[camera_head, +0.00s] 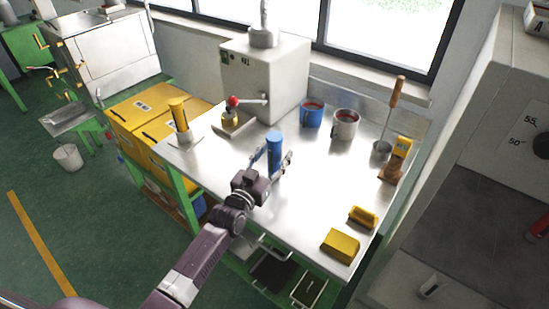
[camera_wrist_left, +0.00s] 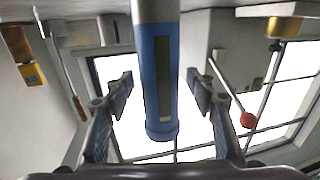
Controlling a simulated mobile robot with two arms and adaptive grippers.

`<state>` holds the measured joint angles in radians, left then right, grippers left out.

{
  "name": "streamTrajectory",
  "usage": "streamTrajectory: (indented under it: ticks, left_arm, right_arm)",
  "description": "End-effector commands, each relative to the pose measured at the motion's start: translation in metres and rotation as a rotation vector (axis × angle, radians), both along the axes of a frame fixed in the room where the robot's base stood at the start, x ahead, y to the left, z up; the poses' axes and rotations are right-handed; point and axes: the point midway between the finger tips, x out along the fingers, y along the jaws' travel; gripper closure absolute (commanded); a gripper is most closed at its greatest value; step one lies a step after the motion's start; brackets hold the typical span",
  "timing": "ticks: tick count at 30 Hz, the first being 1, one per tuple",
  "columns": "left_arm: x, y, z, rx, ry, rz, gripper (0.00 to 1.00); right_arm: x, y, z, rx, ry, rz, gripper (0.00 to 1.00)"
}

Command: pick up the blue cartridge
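The blue cartridge (camera_head: 274,146) stands upright on the metal table in the head view. It also shows large and upside down in the left wrist view (camera_wrist_left: 152,85), with a dark strip along its side and a grey end. My left gripper (camera_head: 271,163) is open, with one finger on each side of the cartridge. The left wrist view shows a gap between each finger and the cartridge. The cartridge's lower part is partly hidden by the gripper in the head view. My right gripper is not in view.
On the metal table (camera_head: 228,165) stand a blue mug (camera_head: 312,114), a grey mug (camera_head: 344,125), a ladle (camera_head: 383,147) and a yellow cartridge (camera_head: 180,119). A machine with a red-knobbed lever (camera_head: 234,101) stands behind. Yellow blocks (camera_head: 341,245) lie at the front right. The table's right middle is clear.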

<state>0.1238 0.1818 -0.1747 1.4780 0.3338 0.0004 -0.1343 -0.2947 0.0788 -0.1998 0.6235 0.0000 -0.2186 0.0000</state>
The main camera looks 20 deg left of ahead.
Motion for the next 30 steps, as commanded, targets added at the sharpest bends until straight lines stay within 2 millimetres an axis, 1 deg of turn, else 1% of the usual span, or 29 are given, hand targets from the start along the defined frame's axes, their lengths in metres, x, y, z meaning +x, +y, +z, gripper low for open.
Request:
streamTrajectory:
  ticks: [1, 2, 13, 24, 28, 30]
  left_arm:
    - [0.0, 0.0, 0.0, 0.0, 0.0, 0.0, 0.55]
    - [0.0, 0.0, 0.0, 0.0, 0.0, 0.0, 0.58]
    - [0.0, 0.0, 0.0, 0.0, 0.0, 0.0, 0.99]
    - [0.0, 0.0, 0.005, -0.001, -0.005, 0.001, 1.0]
    - [0.0, 0.0, 0.014, -0.001, -0.008, 0.001, 1.0]
    - [0.0, 0.0, 0.024, -0.002, -0.01, 0.001, 1.0]
  right_arm:
    - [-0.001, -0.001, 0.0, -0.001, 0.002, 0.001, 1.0]
    - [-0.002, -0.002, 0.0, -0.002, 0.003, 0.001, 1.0]
    - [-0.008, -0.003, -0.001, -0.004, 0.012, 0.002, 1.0]
    - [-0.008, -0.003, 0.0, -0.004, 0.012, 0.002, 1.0]
    - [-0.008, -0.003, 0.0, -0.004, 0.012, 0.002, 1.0]
    - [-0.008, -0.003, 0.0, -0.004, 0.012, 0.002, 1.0]
